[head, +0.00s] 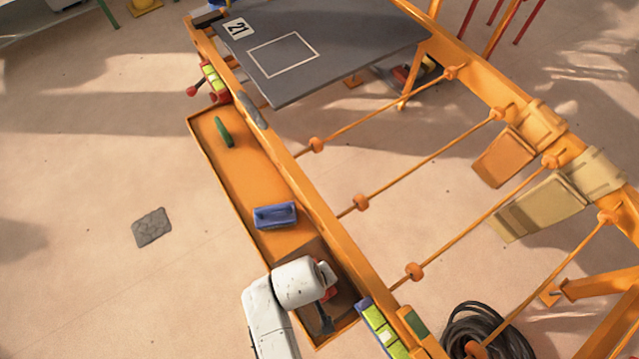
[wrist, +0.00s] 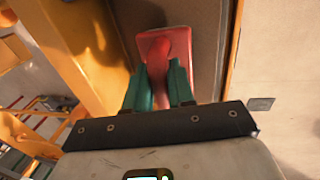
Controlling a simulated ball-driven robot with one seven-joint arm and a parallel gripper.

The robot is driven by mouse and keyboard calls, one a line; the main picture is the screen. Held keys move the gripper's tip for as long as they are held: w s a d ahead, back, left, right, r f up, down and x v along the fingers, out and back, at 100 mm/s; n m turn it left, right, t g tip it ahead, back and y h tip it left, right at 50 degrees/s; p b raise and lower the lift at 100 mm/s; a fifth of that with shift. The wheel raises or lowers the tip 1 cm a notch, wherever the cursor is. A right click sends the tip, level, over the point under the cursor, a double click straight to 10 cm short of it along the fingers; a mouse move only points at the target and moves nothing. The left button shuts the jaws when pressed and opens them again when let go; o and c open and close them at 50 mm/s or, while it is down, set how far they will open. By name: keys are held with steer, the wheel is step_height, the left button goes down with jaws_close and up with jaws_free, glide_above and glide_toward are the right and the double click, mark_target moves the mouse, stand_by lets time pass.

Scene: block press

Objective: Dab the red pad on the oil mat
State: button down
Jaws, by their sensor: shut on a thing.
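The red pad (wrist: 180,42) is a flat red block with a raised grip, seen in the wrist view. My gripper (wrist: 166,82) has teal fingers, shut on the pad's grip. In the head view a bit of the red pad (head: 330,294) shows beside my white wrist, which hides most of it and my fingers. A dark brown patch, apparently the oil mat (head: 312,252), lies at the near end of the orange tray. The pad is over this dark area. I cannot tell whether it touches the surface.
The orange tray (head: 204,145) also holds a blue pad (head: 275,215) and a green pad (head: 223,131). An orange frame rail runs along its right side. A grey board (head: 330,75) with a white outline stands at the back. Yellow-green blocks (head: 383,330) sit near my wrist.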

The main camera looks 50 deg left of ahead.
steer(key=shift+f, duration=0.6)
stand_by(2.1)
steer(key=shift+r, duration=0.15)
step_height(320, 180, up, 7)
steer(key=p, duration=0.7)
stand_by(0.9)
